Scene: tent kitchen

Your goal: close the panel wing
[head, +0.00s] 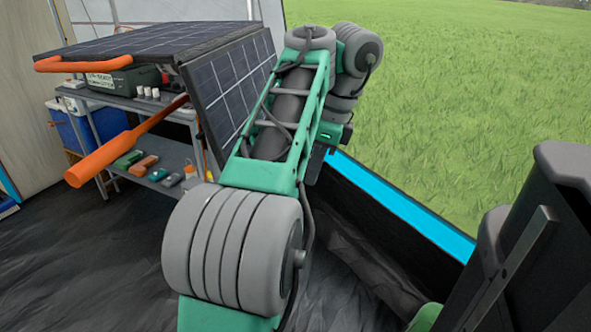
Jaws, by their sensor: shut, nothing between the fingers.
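A dark solar panel with white grid lines (140,40) lies nearly flat at upper left, with an orange bar handle (90,64) along its near edge. A second panel section, the wing (226,88), slopes down from its right side, standing open at an angle. A long orange handle (120,146) sticks out toward me below the panels; its far end meets the wing's near edge. My gripper (320,164) is mostly hidden behind my green arm, right of the wing; only a small dark part shows. It is shut and empty, and I see no contact with the wing.
A grey metal shelf (148,180) below the panel holds a green case (118,80), small white cups and several coloured items. A low dark wall with a blue top edge (400,208) bounds the right. Dark floor (95,250) is clear at lower left.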

